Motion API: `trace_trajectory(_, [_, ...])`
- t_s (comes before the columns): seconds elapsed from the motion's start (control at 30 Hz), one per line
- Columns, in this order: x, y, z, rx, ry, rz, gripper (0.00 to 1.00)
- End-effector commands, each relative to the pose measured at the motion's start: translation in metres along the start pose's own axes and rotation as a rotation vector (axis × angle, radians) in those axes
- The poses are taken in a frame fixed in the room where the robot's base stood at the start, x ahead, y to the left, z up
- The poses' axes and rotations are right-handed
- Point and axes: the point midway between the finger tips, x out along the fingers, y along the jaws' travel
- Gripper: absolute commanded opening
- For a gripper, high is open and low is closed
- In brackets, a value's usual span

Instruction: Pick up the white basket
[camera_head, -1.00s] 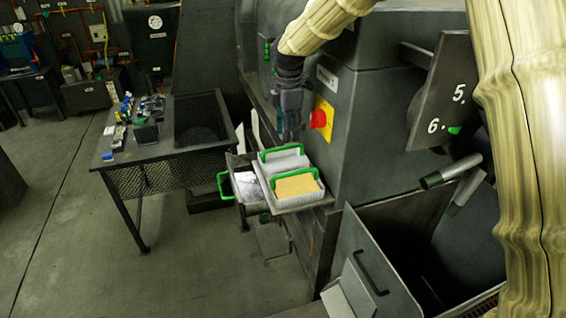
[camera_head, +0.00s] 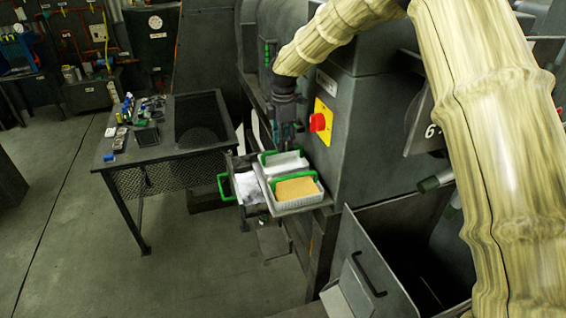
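Two white baskets with green handles sit side by side on a shelf on the machine's front. The rear white basket (camera_head: 287,163) looks empty. The front white basket (camera_head: 300,198) holds a yellow-tan material. My gripper (camera_head: 286,148) points down just above and in front of the machine wall, over the rear basket. Its fingers are small and dark, and I cannot tell how far apart they are or whether they touch the rear handle. No basket is lifted.
A drawer with white contents (camera_head: 248,188) and a green handle juts out left of the baskets. A red button (camera_head: 318,122) is on the machine wall close by. A dark table (camera_head: 160,152) with small items stands left. An open bin (camera_head: 375,265) is front right.

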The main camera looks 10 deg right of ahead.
Motion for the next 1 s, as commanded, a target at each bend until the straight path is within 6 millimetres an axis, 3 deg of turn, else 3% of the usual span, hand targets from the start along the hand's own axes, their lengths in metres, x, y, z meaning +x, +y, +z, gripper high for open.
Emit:
trace_trajectory(0.4, [0.042, 0.0, -0.001, 0.0, 0.0, -0.002, 0.37])
trace_trajectory(0.73, [0.048, 0.0, -0.001, 0.0, 0.0, 0.0, 0.37])
trace_trajectory(0.93, [0.048, 0.0, -0.001, 0.0, 0.0, 0.0, 0.01])
trace_trajectory(1.0, [0.047, 0.0, -0.001, 0.0, 0.0, 0.0, 0.0])
